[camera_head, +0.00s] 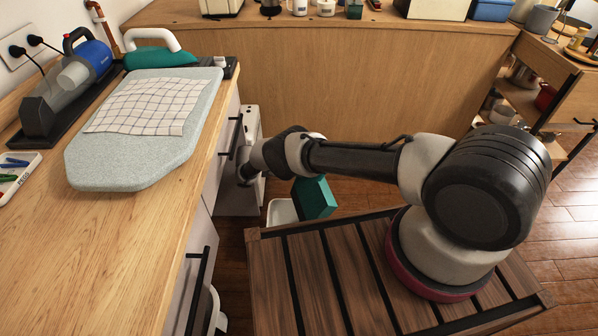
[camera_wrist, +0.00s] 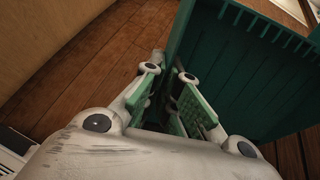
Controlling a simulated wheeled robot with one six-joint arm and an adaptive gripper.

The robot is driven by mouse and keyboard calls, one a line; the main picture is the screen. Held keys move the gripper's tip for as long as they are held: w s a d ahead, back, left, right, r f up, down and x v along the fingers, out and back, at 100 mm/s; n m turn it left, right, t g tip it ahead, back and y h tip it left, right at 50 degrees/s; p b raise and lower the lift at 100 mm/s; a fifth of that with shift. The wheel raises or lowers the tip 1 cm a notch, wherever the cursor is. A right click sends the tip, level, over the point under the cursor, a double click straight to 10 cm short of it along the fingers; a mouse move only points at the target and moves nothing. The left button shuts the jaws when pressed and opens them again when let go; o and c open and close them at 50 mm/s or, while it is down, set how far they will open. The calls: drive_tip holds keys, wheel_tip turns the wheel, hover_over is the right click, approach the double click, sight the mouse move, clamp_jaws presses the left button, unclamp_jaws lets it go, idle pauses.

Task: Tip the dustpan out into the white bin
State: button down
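The green dustpan (camera_head: 314,197) hangs tilted below my forearm in the head view. The ribbed green pan (camera_wrist: 240,70) fills the upper right of the wrist view. My gripper (camera_wrist: 168,88) has its two green-padded fingers close together beside the pan, apparently around its handle; the handle is mostly hidden between them. In the head view the gripper is hidden behind my arm. A white bin (camera_head: 282,212) stands on the floor just left of and below the pan, partly hidden. I cannot see what lies in the bin or the pan.
A wooden counter (camera_head: 130,250) with a grey ironing pad (camera_head: 120,170) and checked cloth runs along the left. Dark drawer handles (camera_head: 197,290) stick out below it. A wooden cabinet panel (camera_head: 350,85) closes the back. Wooden floor (camera_head: 565,190) is open at right.

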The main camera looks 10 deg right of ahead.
drive_tip(key=shift+d+r, duration=0.1)
idle(0.7)
drive_tip(key=shift+w+d+y, duration=0.1)
drive_tip(key=shift+d+y, duration=0.6)
drive_tip(key=shift+d, duration=0.05)
drive_tip(key=d+f+y, duration=0.1)
drive_tip(key=d+y, duration=0.6)
drive_tip(key=y, duration=0.2)
drive_tip(key=shift+w+d+f+g+y, duration=0.2)
drive_tip(key=shift+d+g+y, duration=0.15)
drive_tip(key=shift+g+y, duration=0.05)
